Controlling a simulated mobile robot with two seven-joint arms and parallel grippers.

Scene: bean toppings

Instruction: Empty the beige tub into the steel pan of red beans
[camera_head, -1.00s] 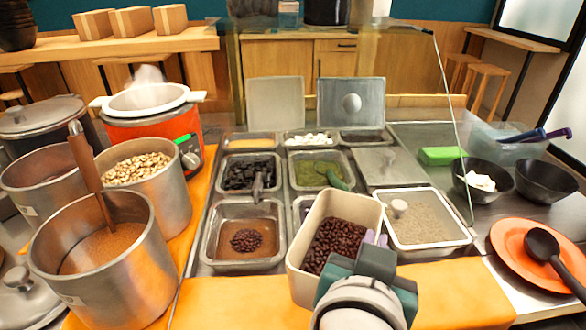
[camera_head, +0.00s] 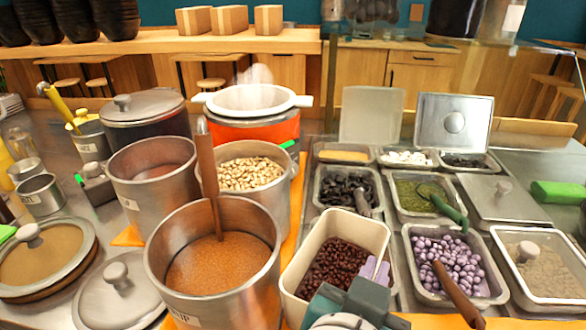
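The beige tub (camera_head: 289,278) is in the lower middle of the head view, with dark red beans (camera_head: 335,265) inside. My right gripper (camera_head: 375,270) comes from the bottom edge and is shut on the tub's near right wall; one fingertip shows inside the rim. The tub looks roughly upright, with its opening toward the camera. The steel pan of red beans is hidden behind or under the tub, so its contents do not show now. I cannot tell how high the tub is above it. My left gripper is not in view.
A pot of brown soup (camera_head: 215,285) with a wooden-handled ladle (camera_head: 208,170) stands close left of the tub. A pan of purple balls (camera_head: 452,258) with a brown-handled spoon is to the right. Green (camera_head: 417,198) and black toppings (camera_head: 347,188) are behind.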

